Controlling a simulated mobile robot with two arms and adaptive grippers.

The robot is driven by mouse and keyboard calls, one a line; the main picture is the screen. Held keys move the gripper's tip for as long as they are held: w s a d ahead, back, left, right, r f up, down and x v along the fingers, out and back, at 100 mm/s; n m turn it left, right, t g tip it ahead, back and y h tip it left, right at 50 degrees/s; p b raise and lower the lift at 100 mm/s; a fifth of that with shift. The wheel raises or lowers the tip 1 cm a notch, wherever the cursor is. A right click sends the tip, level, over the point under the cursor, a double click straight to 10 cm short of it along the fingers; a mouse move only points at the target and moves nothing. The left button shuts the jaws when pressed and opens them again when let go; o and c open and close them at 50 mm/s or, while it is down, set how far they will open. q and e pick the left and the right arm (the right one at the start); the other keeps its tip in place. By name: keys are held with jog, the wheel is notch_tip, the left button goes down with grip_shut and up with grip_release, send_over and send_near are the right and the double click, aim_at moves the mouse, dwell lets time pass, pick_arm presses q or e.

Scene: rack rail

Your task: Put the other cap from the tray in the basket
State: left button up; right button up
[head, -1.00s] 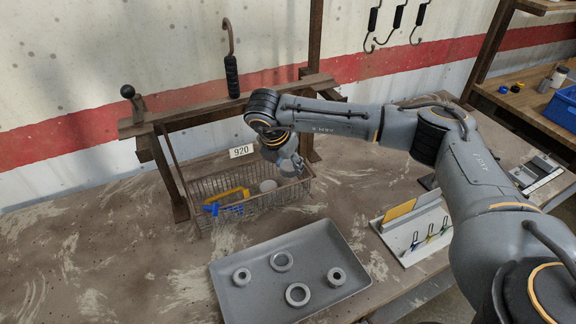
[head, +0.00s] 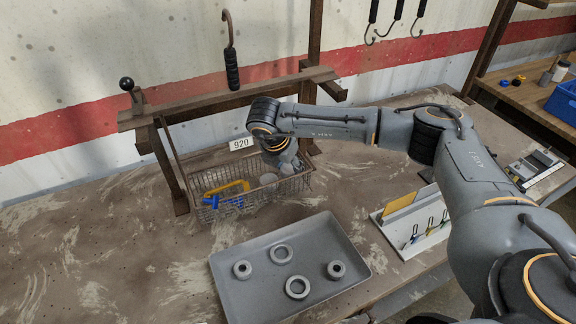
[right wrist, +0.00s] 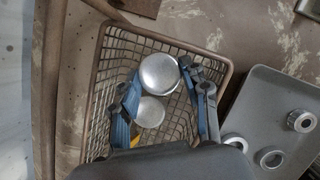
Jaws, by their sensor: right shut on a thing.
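My right gripper (head: 287,167) is over the right part of the basket. In the right wrist view its fingers (right wrist: 160,75) are shut on a round grey cap (right wrist: 160,72), which also shows in the head view (head: 288,169). A second grey cap (right wrist: 150,112) lies in the basket; it shows in the head view (head: 268,179). The grey tray (head: 320,238) holds several rings and no cap. My left gripper is not in view.
A yellow piece (head: 228,188) and a blue piece (head: 222,202) lie in the basket's left part. A 920 label (head: 241,144) is behind it. A white stand with small tools (head: 412,222) is right of the tray. The bench's left side is clear.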

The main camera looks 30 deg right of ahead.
jog(key=o, duration=0.9)
jog(key=shift+c, duration=0.2)
jog(key=shift+r, duration=0.1)
jog(key=shift+r+p, duration=0.65)
jog(key=shift+p, duration=0.2)
jog(key=shift+a+r, duration=0.2)
jog(key=shift+r, duration=0.05)
jog(key=b+v, duration=0.4)
jog(key=v, duration=0.7)
jog(key=shift+r, duration=0.15)
